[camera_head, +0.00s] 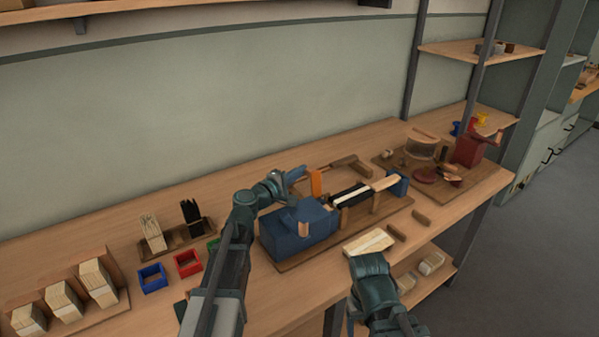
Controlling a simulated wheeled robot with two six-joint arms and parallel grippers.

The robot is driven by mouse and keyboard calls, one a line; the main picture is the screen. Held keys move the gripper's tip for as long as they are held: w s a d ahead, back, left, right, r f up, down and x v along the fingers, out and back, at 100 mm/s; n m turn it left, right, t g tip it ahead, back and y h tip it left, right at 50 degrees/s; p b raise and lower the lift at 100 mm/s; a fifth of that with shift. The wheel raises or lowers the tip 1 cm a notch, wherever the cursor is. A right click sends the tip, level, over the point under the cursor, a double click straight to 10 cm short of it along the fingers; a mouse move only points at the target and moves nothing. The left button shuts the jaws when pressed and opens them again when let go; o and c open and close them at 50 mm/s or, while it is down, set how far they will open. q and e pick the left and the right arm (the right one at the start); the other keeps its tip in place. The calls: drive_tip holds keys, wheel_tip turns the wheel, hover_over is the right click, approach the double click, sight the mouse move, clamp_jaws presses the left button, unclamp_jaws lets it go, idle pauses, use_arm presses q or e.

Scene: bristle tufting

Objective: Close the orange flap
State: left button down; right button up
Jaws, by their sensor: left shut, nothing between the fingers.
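The orange flap (316,182) stands upright at the back of a blue machine (298,222) on a wooden board. My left gripper (280,181) is just left of the flap, above the back of the machine. It is shut with nothing held; I cannot tell whether it touches the machine. A small blue part (296,174) lies between the gripper and the flap. My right gripper (366,262) is at the table's front edge, close behind a pale striped wooden block (369,242). Its fingers are hidden, so its hold on the block is unclear.
Right of the flap are a black-and-white brush piece (350,195) and a blue clamp (397,184). Blue (152,278) and red (187,263) square frames and bristle holders stand at left. A red machine (474,148) stands at far right.

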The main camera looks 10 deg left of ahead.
sight(309, 174)
use_arm(q)
drive_tip(key=shift+s+d+r, duration=0.2)
use_arm(e)
drive_tip(key=shift+s+d+r, duration=0.1)
drive_tip(key=shift+r, duration=0.1)
use_arm(q)
drive_tip(key=shift+s+d+r+p, duration=0.6)
drive_tip(key=shift+s+d+p, duration=0.2)
drive_tip(key=shift+s+d, duration=0.1)
drive_tip(key=shift+s+d+r, duration=0.15)
drive_tip(key=shift+s+d, duration=0.5)
drive_tip(key=shift+s, duration=0.05)
drive_tip(key=shift+s+d, duration=0.6)
drive_tip(key=shift+d, duration=0.05)
use_arm(e)
drive_tip(key=shift+s+d+r, duration=0.2)
drive_tip(key=shift+r, duration=0.2)
drive_tip(key=shift+s+d+r, duration=0.2)
drive_tip(key=shift+r, duration=0.15)
use_arm(q)
drive_tip(key=shift+r, duration=0.1)
use_arm(e)
drive_tip(key=shift+r, duration=0.1)
